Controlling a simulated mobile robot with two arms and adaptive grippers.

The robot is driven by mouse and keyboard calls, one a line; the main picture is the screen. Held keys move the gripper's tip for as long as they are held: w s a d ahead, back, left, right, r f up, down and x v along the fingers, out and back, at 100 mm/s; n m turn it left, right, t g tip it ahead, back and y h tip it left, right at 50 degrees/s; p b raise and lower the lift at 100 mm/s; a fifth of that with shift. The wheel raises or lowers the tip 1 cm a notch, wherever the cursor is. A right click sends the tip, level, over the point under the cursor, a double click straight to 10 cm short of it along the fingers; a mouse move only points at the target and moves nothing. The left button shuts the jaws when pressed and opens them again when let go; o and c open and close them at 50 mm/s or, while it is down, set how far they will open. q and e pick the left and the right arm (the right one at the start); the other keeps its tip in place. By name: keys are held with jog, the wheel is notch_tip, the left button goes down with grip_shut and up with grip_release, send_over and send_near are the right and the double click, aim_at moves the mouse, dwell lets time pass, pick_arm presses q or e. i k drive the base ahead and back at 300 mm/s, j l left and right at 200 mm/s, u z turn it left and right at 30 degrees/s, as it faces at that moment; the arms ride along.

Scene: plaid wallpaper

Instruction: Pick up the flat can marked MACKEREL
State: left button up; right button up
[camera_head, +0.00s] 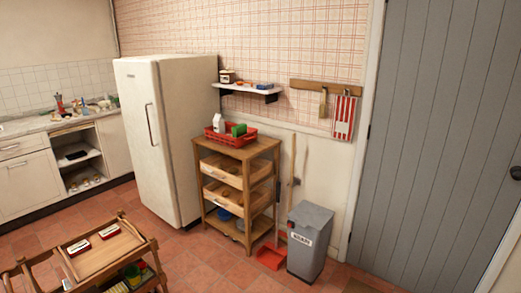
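Two small flat items with red and white on them lie on the top of a low wooden trolley (107,257) at the bottom left. One flat item (79,247) is on the left and the other flat item (109,232) is to its right, a little farther back. Their lettering is too small to read, so I cannot tell whether either is the can marked MACKEREL. A small pale item (67,284) shows at the trolley's left side. Neither of my grippers is in view.
A wooden drawer stand (260,148) holds a red crate (246,139). A white fridge (160,130), grey bin (309,240) and red dustpan (270,257) stand nearby. A kitchen counter (30,125) is at the left. Tiled floor (195,257) is clear between trolley and stand.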

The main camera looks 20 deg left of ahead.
aim_at(74, 250)
jog(key=i+j+u, duration=0.15)
jog(key=i+u, duration=0.55)
jog(key=u, duration=0.15)
jog(key=i+l+u, duration=0.1)
jog(key=i+u, duration=0.3)
jog(key=i+l+u, duration=0.2)
jog(key=u, duration=0.25)
jog(key=i+l+u, duration=0.4)
jog(key=k+j, duration=0.05)
